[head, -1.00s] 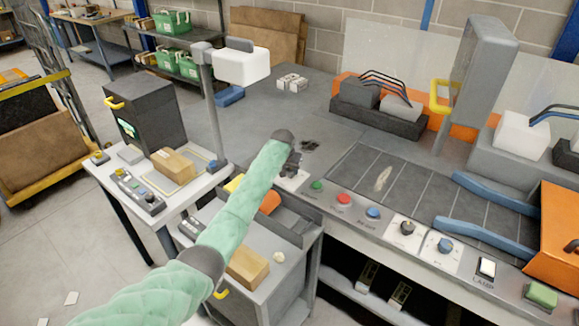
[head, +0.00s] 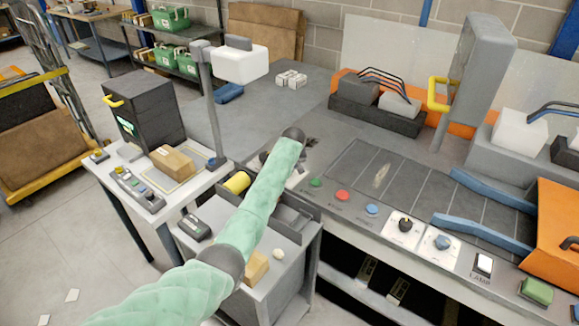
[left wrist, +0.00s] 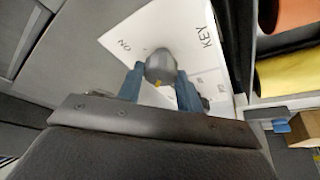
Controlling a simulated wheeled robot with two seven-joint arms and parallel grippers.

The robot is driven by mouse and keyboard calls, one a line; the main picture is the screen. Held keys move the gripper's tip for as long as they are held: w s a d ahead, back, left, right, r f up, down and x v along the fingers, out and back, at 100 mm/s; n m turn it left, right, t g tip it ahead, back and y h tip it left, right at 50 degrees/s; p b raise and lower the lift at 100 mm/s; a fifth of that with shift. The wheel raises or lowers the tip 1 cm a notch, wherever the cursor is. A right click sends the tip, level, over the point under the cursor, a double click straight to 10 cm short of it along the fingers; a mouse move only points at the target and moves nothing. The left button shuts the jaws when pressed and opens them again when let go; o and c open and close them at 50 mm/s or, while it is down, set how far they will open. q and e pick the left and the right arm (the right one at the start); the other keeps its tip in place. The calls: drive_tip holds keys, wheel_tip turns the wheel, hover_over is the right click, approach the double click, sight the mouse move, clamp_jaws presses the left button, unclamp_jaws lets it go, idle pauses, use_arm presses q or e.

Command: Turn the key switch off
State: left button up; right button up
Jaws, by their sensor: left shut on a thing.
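The key switch is a grey rounded knob (left wrist: 160,68) on a white plate (left wrist: 125,38) marked KEY, with ON printed beside the knob. A small yellow mark shows on the knob's near side. My left gripper (left wrist: 160,87) is shut on the knob, one blue finger on each side of it. In the head view my green-sleeved left arm reaches to the bench's front edge and hides the knob and most of the gripper. A bit of white plate (head: 297,177) shows beside the arm. My right gripper is not in view.
Green (head: 316,182), red (head: 342,195) and blue (head: 372,209) buttons line the bench edge to the right, then a black knob (head: 405,225) and a blue knob (head: 442,242). A cart (head: 285,270) with a yellow roll (head: 237,182) stands below my arm.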

use_arm(q)
drive_tip(key=shift+r, duration=0.1)
drive_tip(key=o, duration=0.8)
drive_tip(key=shift+o, duration=1)
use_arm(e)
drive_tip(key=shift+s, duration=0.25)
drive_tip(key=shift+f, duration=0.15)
use_arm(q)
drive_tip(key=shift+s+d+r+b, duration=0.1)
drive_tip(key=shift+s+r+b, duration=0.05)
drive_tip(key=shift+r+b, duration=0.2)
drive_tip(key=b+v, duration=0.2)
drive_tip(key=v, duration=0.5)
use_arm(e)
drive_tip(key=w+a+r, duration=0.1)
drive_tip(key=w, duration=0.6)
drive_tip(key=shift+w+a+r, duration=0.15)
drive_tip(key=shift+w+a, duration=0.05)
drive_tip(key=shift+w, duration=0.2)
